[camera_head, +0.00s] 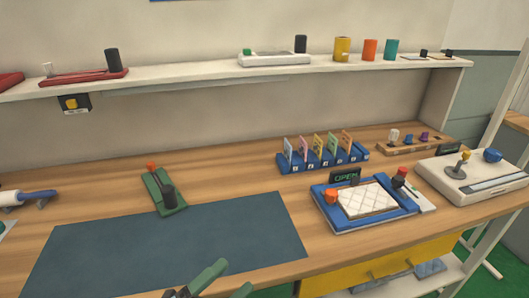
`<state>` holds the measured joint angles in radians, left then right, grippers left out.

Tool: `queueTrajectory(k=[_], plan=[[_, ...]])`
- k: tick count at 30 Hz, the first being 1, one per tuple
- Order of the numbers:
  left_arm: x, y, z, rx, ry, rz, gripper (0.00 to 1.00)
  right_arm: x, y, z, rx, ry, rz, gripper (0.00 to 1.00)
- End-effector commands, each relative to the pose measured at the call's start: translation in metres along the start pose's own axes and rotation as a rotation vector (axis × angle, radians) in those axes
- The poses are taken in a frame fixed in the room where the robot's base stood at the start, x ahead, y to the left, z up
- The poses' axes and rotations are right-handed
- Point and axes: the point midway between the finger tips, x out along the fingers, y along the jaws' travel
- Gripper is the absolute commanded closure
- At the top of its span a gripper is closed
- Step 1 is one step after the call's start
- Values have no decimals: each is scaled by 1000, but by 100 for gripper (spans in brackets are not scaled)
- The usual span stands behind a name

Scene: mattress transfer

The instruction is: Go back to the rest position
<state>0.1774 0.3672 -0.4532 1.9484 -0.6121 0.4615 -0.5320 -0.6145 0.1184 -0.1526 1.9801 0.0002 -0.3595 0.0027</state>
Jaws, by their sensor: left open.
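My left gripper (236,276) shows at the bottom edge, with two green fingers spread apart and nothing visible between them. It is over the front edge of the dark mat (170,248). Most of my left arm is cut off by the picture's lower edge. My right gripper is not in view. A white quilted pad like a small mattress (367,200) lies in a blue frame (330,213) to the right of the mat, well apart from my left gripper. A small "OPEN" display (345,176) stands behind it.
A green base with a lever (164,192) stands behind the mat. A blue rack (322,161) holds several coloured cards. A white joystick box (476,178) is at right. A shelf (200,80) spans the back. A yellow drawer front (385,262) is below the table. The mat is bare.

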Motion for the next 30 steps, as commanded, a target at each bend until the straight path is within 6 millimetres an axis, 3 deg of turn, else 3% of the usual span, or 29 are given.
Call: queueTrajectory(k=[4,8,12,18,21,24,30], plan=[[-52,39,19,-371,-333,77,2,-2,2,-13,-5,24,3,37],[-114,80,21,-687,-629,136,2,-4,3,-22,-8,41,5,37],[-192,123,1,-1001,-949,186,2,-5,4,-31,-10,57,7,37],[-280,157,-47,-1314,-1301,220,2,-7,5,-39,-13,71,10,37],[-305,164,-66,-1397,-1404,226,2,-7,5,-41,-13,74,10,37],[-318,167,-76,-1440,-1459,229,2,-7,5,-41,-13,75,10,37],[-322,168,-79,-1454,-1475,229,2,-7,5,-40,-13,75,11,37]])
